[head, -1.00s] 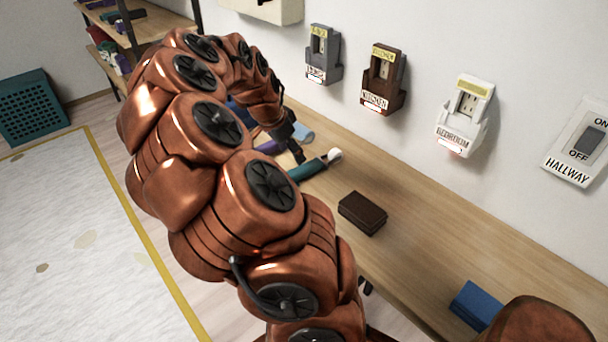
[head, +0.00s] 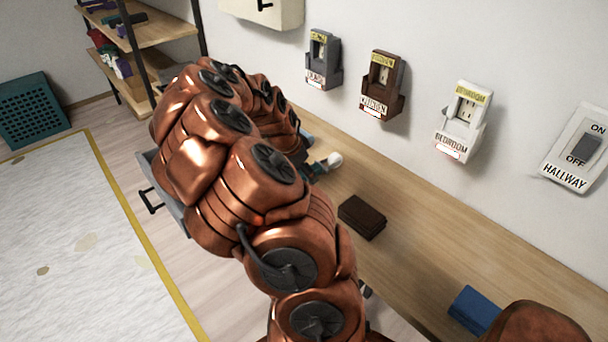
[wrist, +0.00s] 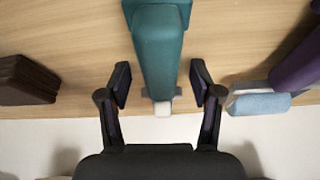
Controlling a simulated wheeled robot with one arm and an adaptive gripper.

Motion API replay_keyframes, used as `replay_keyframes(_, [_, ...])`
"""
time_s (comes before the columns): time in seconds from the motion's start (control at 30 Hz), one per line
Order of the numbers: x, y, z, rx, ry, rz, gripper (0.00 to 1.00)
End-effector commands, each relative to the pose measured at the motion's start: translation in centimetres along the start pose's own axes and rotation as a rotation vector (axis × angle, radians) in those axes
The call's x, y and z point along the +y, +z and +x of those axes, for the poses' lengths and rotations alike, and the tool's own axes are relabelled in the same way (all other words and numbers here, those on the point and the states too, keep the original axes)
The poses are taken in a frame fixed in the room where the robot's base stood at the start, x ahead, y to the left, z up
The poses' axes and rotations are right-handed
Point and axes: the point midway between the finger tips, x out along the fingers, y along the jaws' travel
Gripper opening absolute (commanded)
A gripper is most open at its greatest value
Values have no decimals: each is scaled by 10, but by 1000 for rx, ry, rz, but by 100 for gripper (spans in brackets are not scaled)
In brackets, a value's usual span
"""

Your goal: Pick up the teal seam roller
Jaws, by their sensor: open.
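The teal seam roller (wrist: 160,55) lies on the wooden bench, its teal handle running down the wrist view to a grey bracket and small white roller. My gripper (wrist: 160,84) is open, with one finger on each side of the roller's lower part and a visible gap on both sides. In the head view the seam roller (head: 333,160) shows only its white end and a bit of teal; my arm hides the rest and most of the gripper.
A light blue piece (wrist: 258,103) and a purple object (wrist: 298,65) lie close right of the gripper. A dark brown block (head: 362,216) and a blue block (head: 473,307) lie on the bench (head: 420,240). Labelled outlet boxes hang on the wall behind.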

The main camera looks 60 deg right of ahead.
Motion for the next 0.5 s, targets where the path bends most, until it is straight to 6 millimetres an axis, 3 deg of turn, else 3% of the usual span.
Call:
replay_keyframes(0.2, [0, 0, 1, 1, 0, 0, 65])
replay_keyframes(0.5, [0, 0, 1, 1, -1, 0, 33])
